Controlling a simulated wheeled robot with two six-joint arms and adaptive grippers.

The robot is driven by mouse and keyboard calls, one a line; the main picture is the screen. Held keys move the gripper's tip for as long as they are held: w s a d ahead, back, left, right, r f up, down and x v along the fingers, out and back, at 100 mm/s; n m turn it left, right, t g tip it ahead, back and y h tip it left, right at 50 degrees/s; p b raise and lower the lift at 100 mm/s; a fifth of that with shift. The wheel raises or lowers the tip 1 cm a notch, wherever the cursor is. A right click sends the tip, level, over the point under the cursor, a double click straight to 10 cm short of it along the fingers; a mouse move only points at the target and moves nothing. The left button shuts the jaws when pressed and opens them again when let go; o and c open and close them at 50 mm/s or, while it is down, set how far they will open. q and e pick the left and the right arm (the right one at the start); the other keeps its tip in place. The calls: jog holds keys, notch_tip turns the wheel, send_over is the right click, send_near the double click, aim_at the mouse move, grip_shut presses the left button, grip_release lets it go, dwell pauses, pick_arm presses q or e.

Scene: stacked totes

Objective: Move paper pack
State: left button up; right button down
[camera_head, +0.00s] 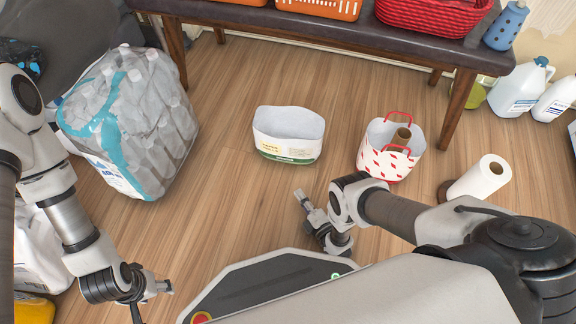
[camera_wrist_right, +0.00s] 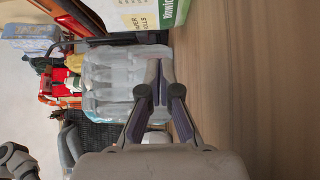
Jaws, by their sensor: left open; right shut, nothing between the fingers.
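The paper pack (camera_head: 288,152) is a white, open-topped package with a green and yellow printed band. It stands on the wood floor in the middle of the head view, and its printed side shows at the top of the right wrist view (camera_wrist_right: 125,16). My right gripper (camera_head: 303,197) is shut and empty, in front of the pack and apart from it; its closed fingers show in the right wrist view (camera_wrist_right: 159,85). My left gripper (camera_head: 155,298) is open and empty at the lower left, away from the pack.
A wrapped bottle pack (camera_head: 130,120) stands left. A red-patterned white bag (camera_head: 385,160) holding a brown roll stands right of the paper pack, with a paper roll (camera_head: 482,178) beyond. A dark bench (camera_head: 330,30) bears baskets behind. Floor between the bottle pack and paper pack is clear.

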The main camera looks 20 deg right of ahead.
jog(key=b, duration=0.5)
send_near(283, 156)
jog(key=w+a, duration=0.3)
jog(key=shift+a+f, duration=0.2)
jog(key=shift+a, duration=0.1)
jog(key=shift+w+d+b, duration=0.3)
jog(key=shift+w+d, duration=0.55)
jog(key=shift+w, duration=0.25)
jog(key=shift+w+d+r, duration=0.15)
jog(key=shift+w+d, duration=0.1)
jog(key=shift+w, duration=0.15)
jog(key=shift+r, duration=0.1)
